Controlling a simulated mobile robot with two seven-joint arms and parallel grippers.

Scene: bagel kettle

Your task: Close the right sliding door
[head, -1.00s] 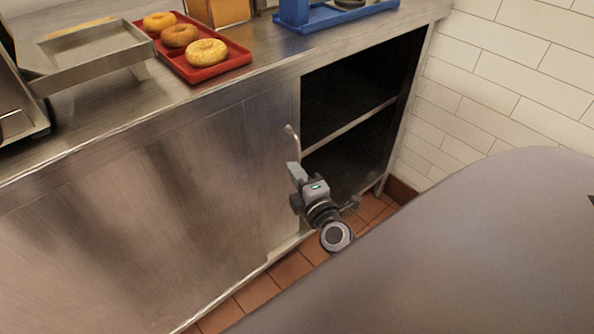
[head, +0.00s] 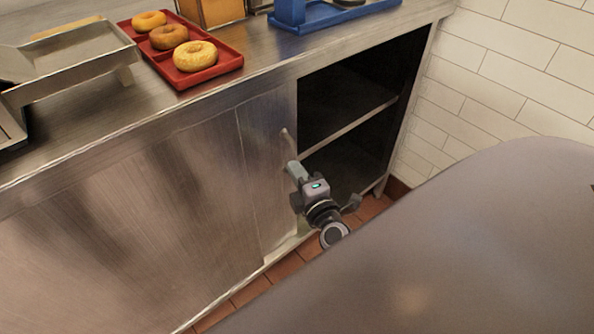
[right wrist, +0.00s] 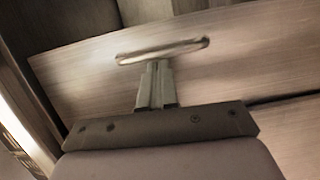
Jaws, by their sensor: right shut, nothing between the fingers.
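The right sliding door (head: 266,170) is a brushed steel panel in the cabinet front. The right part of the cabinet stands open beside it, showing a dark inside with a shelf. The door's handle (head: 287,145) is near its right edge. It also shows in the right wrist view as a long, narrow metal handle (right wrist: 190,47). My right gripper (head: 293,168) is shut with nothing between its fingers. Its fingertips (right wrist: 159,66) are at the handle; I cannot tell whether they touch it. My left gripper is out of view.
On the steel counter (head: 110,110) are a red tray (head: 212,79) with three bagels, a metal tray (head: 75,62) and a blue stand (head: 325,18). A white tiled wall (head: 490,75) is close on the right. The tiled floor (head: 285,268) shows below.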

